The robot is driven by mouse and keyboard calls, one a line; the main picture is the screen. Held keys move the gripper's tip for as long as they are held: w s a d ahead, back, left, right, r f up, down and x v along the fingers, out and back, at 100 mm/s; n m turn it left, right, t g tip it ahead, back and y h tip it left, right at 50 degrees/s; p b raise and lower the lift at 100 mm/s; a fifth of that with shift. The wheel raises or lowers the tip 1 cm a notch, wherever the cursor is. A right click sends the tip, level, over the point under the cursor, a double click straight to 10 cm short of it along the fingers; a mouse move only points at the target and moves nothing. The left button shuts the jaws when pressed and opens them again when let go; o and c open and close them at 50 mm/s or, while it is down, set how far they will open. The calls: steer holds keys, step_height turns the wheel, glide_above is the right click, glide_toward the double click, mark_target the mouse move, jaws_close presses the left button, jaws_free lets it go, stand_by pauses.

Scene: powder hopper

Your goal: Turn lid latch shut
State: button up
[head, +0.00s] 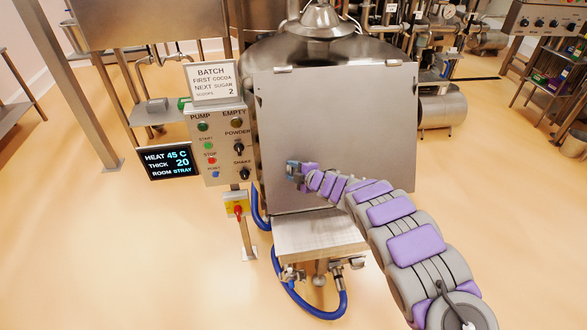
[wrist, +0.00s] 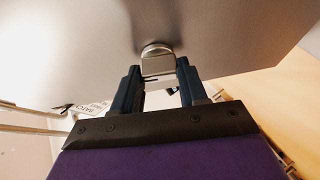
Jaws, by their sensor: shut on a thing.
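The hopper's lid (head: 325,130) is a large flat grey metal panel standing upright in the middle of the head view. My gripper (head: 296,170) reaches its lower left part. In the wrist view the latch (wrist: 157,60) is a small metal knob on the lid's grey face. My gripper's dark fingers (wrist: 158,90) stand on either side of it and are shut on it. The head view shows the latch hidden behind my gripper, so its turn angle cannot be told there.
A control panel (head: 222,145) with buttons and a batch sign (head: 212,82) stand left of the lid. A dark display (head: 168,162) is beside them. A metal step (head: 320,235) and blue hose (head: 310,305) lie below. The floor at left is clear.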

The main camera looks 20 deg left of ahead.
steer(key=shift+s+a+n+p, duration=0.1)
steer(key=shift+n+p, duration=0.25)
steer(key=shift+n, duration=0.25)
steer(key=shift+f, duration=0.1)
steer(key=o, duration=1.1)
steer(key=shift+a, duration=0.1)
steer(key=shift+c, duration=0.2)
steer(key=shift+v, duration=0.8)
steer(key=p+v, duration=0.2)
steer(key=v, duration=1.3)
steer(key=shift+r+h, duration=0.3)
steer(key=shift+r, duration=0.15)
